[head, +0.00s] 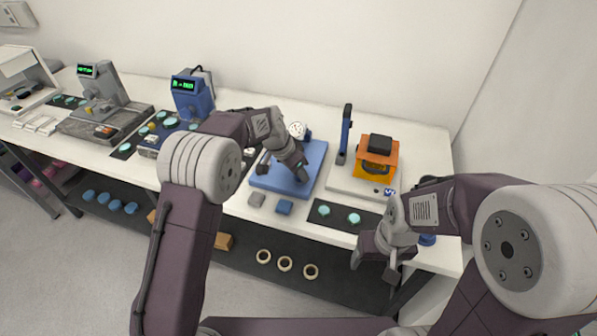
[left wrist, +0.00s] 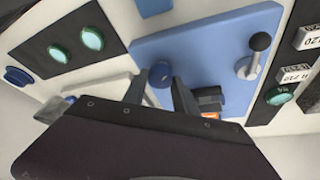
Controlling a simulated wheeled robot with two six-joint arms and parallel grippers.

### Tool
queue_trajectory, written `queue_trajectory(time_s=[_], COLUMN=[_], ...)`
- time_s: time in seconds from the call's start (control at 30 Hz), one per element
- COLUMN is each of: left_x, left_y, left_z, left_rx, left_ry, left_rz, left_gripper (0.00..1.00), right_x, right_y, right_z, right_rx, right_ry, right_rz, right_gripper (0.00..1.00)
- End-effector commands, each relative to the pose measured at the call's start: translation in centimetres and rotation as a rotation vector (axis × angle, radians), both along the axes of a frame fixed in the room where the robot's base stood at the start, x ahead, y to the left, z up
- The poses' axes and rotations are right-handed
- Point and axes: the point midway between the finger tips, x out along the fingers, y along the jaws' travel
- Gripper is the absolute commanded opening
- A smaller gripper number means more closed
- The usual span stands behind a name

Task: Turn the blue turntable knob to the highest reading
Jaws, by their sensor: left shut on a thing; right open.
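The blue base plate (head: 315,160) lies on the bench under my left gripper, and also fills the middle of the left wrist view (left wrist: 200,40). In that view, a round blue knob (left wrist: 160,74) stands on the plate between the two fingers of my left gripper (left wrist: 160,92), which is shut on it. In the head view my left gripper (head: 284,172) reaches down over the plate and hides the knob. A white dial gauge (head: 297,129) stands at the plate's back edge; its reading is too small to tell. My right gripper (head: 373,267) is open and empty at the bench's front edge.
An orange device with a black top (head: 378,160) and a blue upright post (head: 346,135) stand right of the plate. A dark mat with green discs (head: 325,212) lies in front. Blue (head: 186,95) and grey (head: 100,92) instruments with green displays stand left.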

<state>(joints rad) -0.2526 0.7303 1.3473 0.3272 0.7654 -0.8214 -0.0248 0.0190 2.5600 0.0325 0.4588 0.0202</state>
Motion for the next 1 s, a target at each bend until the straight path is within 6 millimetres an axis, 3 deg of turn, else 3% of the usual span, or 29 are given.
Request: queue_trajectory(time_s=[0.3,0.83,0.87,0.9,1.0], left_x=[0.16,0.13,0.13,0.12,0.13], left_y=[0.06,0.05,0.05,0.06,0.08], left_z=[0.08,0.08,0.08,0.08,0.07], left_rx=[0.000,0.001,0.001,0.001,0.001], left_ry=[-0.004,-0.003,-0.003,-0.003,-0.003], left_rz=[-0.104,-0.124,-0.123,-0.123,-0.123], left_gripper=[0.00,0.00,0.39,0.50,0.55], right_x=[0.00,0.00,0.00,0.00,0.00], right_y=[0.00,0.00,0.00,0.00,0.00], right_z=[-0.07,-0.07,-0.07,-0.07,-0.08], right_rx=[0.000,0.000,0.000,0.000,0.000], right_ry=[0.000,0.000,0.000,0.000,0.000], right_rz=[0.000,0.000,0.000,0.000,0.000], right_gripper=[0.72,0.72,0.72,0.72,0.72])
